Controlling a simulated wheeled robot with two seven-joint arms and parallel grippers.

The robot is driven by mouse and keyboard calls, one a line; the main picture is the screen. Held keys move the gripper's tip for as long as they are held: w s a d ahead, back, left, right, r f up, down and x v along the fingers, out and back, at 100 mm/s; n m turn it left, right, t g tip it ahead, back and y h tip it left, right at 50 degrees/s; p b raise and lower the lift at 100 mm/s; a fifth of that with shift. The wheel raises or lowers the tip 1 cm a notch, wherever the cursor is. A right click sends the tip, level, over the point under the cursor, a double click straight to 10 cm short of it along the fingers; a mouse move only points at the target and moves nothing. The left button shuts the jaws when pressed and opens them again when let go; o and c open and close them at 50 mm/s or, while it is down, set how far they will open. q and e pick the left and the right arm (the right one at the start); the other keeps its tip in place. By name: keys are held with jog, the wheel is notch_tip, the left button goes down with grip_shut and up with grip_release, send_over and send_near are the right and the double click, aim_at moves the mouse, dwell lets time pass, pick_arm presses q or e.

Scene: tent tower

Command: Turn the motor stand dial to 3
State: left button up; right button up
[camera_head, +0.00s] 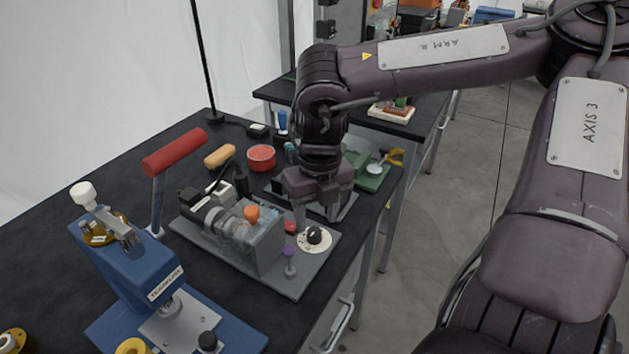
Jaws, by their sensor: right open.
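The motor stand (272,278) is a grey plate on the black bench, with a clear-sided housing, an orange cap and a purple knob. Its dial (314,237) is a black knob on a round white scale near the plate's right corner. The scale's numbers are too small to read. My right gripper (317,217) points down just behind the dial as seen from here. Its fingers are apart, and nothing shows between them. I cannot tell whether a finger touches the dial. My left gripper is not in view.
A blue press (150,265) with a red-handled lever (173,153) stands at the front left. A red round tin (261,157) and a green device (370,175) are behind the stand. A second table (420,125) stands behind.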

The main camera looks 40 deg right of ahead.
aim_at(315, 231)
jog(key=shift+w+a+f, duration=0.1)
jog(key=shift+f, duration=1.7)
jog(key=c, duration=1)
